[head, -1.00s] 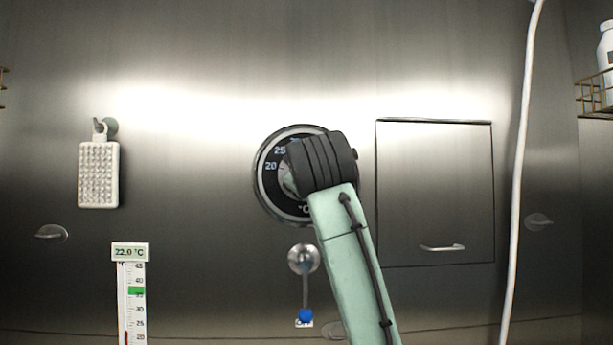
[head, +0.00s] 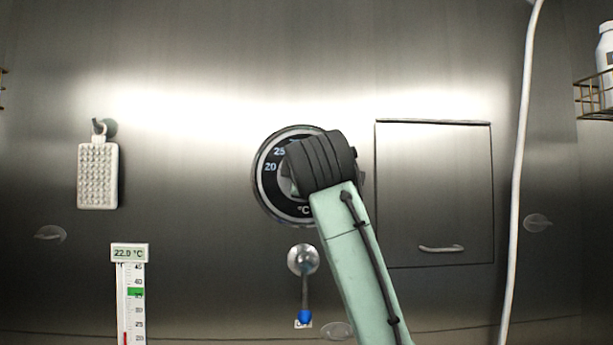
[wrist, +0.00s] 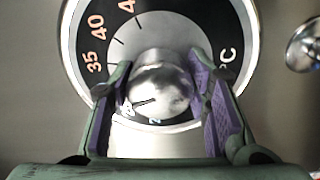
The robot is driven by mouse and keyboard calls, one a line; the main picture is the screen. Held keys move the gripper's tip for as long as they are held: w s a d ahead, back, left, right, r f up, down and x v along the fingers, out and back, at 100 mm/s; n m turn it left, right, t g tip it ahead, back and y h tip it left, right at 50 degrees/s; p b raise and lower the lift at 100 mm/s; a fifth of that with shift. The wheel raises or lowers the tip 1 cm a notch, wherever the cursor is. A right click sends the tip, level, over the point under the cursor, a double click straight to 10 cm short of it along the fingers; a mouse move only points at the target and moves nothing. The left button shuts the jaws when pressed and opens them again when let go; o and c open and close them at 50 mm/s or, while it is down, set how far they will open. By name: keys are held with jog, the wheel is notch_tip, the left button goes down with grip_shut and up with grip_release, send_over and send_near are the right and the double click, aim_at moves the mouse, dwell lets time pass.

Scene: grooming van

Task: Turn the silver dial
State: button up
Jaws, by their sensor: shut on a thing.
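The silver dial (wrist: 158,85) is a round metal knob on a black temperature plate (wrist: 85,25) with pale numbers, a °C mark and a light rim. In the head view the plate (head: 265,188) is on the back wall, and my arm covers most of the knob. My gripper (wrist: 165,100) has its two purple-padded fingers on either side of the knob and is shut on it. In the wrist view the numbers 35 and 40 show at the left of the knob. The display (head: 129,253) on the thermometer (head: 136,305) reads 22.0 °C, with a green band on its scale.
A lever with a blue tip (head: 304,316) hangs below the dial. A closed cabinet door (head: 435,190) is to the right, with a white hose (head: 518,170) beyond it. A white brush (head: 98,175) hangs at the left. A wire shelf (head: 592,100) holds a bottle.

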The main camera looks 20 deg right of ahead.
dwell(0.3)
jog(key=o, duration=1.2)
jog(key=shift+c, duration=0.2)
jog(key=shift+s, duration=0.15)
jog(key=v, duration=1.1)
jog(key=shift+s+a, duration=0.2)
jog(key=shift+s, duration=0.15)
